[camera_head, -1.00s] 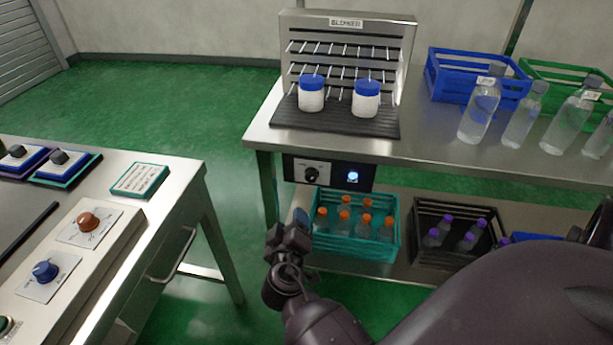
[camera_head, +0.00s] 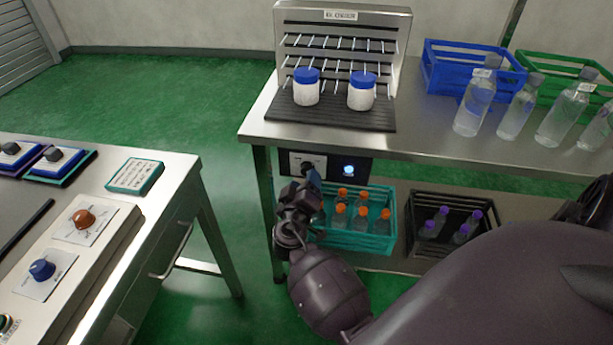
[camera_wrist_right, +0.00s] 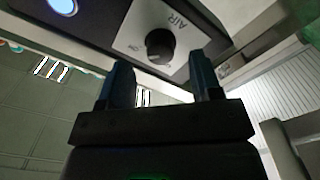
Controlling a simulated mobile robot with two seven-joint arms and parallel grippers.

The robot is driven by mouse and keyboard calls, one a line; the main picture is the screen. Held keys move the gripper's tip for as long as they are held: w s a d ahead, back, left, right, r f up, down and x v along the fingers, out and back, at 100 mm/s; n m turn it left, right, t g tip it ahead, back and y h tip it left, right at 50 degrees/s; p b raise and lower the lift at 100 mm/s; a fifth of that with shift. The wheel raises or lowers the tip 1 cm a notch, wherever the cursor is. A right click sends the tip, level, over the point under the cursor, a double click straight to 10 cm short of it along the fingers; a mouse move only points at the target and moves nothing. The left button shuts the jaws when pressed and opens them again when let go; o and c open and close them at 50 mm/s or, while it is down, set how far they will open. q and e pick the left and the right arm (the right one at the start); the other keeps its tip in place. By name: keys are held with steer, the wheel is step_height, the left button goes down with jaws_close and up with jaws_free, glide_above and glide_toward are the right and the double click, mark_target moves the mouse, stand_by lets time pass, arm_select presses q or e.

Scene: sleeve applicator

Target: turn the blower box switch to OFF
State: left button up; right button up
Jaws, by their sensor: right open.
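The blower box (camera_head: 365,175) is a dark box under the front edge of the steel table, with a lit blue-white light (camera_head: 349,170). Its switch is a black round knob on a pale plate, largely covered by my right gripper (camera_head: 308,180) in the head view. In the right wrist view the knob (camera_wrist_right: 160,45) sits on a plate marked AIR, with ON beside it. My right gripper (camera_wrist_right: 162,78) is open, its two dark fingers pointing at the knob, one to each side and short of it. Contact is not visible. My left gripper is out of view.
The blower rack (camera_head: 342,50) with two blue-lidded white jars stands above. A teal crate (camera_head: 375,243) of orange-capped bottles is on the lower shelf, close beside my right gripper. A black crate (camera_head: 440,252) is further right. A control bench (camera_head: 150,215) stands at left, with open floor between.

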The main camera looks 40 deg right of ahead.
steer(key=shift+x, duration=1.25)
steer(key=c, duration=0.9)
steer(key=shift+c, duration=0.2)
